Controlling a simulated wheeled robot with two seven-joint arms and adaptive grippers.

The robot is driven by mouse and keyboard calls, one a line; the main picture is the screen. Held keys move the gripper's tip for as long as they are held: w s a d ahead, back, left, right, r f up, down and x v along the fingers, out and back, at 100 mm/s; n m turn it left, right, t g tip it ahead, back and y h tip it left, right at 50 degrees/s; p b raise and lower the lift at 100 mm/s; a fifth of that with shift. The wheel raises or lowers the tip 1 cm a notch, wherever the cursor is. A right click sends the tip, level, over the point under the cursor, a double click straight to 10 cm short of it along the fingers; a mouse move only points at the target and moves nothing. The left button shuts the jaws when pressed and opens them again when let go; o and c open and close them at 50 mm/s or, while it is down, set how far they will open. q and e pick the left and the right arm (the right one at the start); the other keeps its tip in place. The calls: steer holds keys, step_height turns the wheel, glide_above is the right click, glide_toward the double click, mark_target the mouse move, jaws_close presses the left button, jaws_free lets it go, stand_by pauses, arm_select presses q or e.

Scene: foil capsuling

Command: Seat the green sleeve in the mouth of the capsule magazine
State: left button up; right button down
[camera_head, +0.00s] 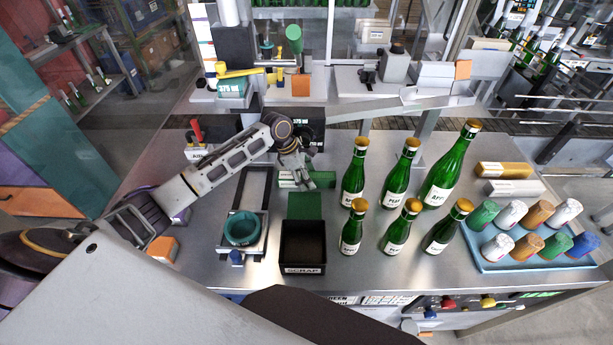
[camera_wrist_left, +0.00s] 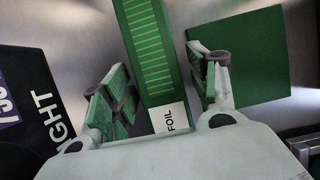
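A green sleeve (camera_head: 322,179) with a white end lies on the steel table. In the left wrist view the sleeve (camera_wrist_left: 152,55) shows gold stripes and a white label reading FOIL. My left gripper (camera_head: 294,172) is over it. In the wrist view the open left gripper (camera_wrist_left: 165,85) has one finger on each side of the sleeve, apart from each other; whether either touches it I cannot tell. A long tray-like fixture (camera_head: 227,229) with a teal ring (camera_head: 242,228) stands to the left; I cannot tell whether it is the capsule magazine. My right gripper is not in view.
A flat green square (camera_head: 305,205) lies in front of the sleeve, with the black SCRAP bin (camera_head: 303,269) nearer. Several green bottles (camera_head: 396,177) stand to the right. A blue tray (camera_head: 490,267) of colored capsules is at far right. A dark box (camera_wrist_left: 30,100) is beside the gripper.

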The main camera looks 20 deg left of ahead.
mark_target(301, 175)
arm_select(q)
steer(key=shift+r, duration=0.1)
steer(key=shift+b+v, duration=0.3)
steer(key=shift+v, duration=0.45)
steer(key=shift+s+a+r+b, duration=0.25)
steer(key=shift+a+r+b, duration=0.1)
steer(key=shift+a+r, duration=0.3)
steer(key=s+a, duration=0.1)
steer(key=a, duration=0.2)
steer(key=s+a+b, duration=0.1)
steer(key=a, duration=0.3)
steer(key=s+a+b, duration=0.1)
steer(key=s+a, duration=0.1)
steer(key=a, duration=0.1)
steer(key=shift+s+a, duration=0.15)
steer(key=shift+r, duration=0.1)
steer(key=shift+c, duration=0.2)
